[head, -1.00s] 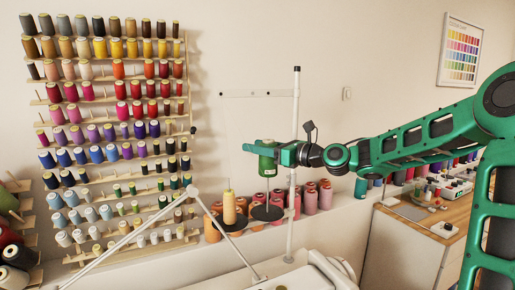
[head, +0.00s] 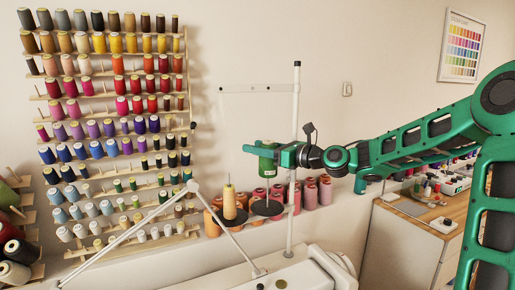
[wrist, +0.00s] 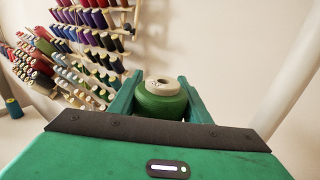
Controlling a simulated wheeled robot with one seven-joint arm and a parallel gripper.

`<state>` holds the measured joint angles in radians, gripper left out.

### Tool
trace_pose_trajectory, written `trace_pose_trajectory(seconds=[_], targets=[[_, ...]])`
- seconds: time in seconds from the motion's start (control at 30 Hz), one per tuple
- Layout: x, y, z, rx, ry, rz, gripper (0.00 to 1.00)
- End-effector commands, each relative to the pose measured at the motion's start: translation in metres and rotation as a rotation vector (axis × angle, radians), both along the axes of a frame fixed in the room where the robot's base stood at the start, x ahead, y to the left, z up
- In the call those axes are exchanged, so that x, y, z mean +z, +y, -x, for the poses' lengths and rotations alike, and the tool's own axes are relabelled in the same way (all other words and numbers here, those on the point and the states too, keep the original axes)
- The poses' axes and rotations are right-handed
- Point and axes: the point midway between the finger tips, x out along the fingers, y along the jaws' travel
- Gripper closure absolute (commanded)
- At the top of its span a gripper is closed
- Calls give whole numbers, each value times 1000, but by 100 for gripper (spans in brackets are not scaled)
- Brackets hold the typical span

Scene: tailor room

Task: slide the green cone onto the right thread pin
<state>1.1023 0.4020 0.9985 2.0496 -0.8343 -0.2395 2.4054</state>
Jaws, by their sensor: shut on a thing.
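My gripper (head: 268,151) is shut on the green cone (head: 266,166), which hangs upright between the fingers. In the wrist view the green cone (wrist: 161,100) shows its pale top between the two green fingers. The thread stand has two dark round discs on its pole. A yellow cone (head: 229,203) stands on the left disc (head: 231,218). The right disc (head: 267,208) is bare of any cone and lies below the held green cone. A thin pin seems to rise from the right disc toward the cone's underside; whether it enters the cone I cannot tell.
The stand's white pole (head: 293,180) rises close to the right of my gripper. A wall rack (head: 105,130) full of thread cones is at the left. Pink and orange cones (head: 310,196) line a ledge behind. A wooden table (head: 425,212) is at the right.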

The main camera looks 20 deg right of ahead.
Motion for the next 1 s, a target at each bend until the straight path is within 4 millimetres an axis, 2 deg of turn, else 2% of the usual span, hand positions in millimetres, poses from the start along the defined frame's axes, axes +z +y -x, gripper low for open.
trace_pose_trajectory(seconds=[1.0], targets=[[-30,0,0,0,1,-1,83]])
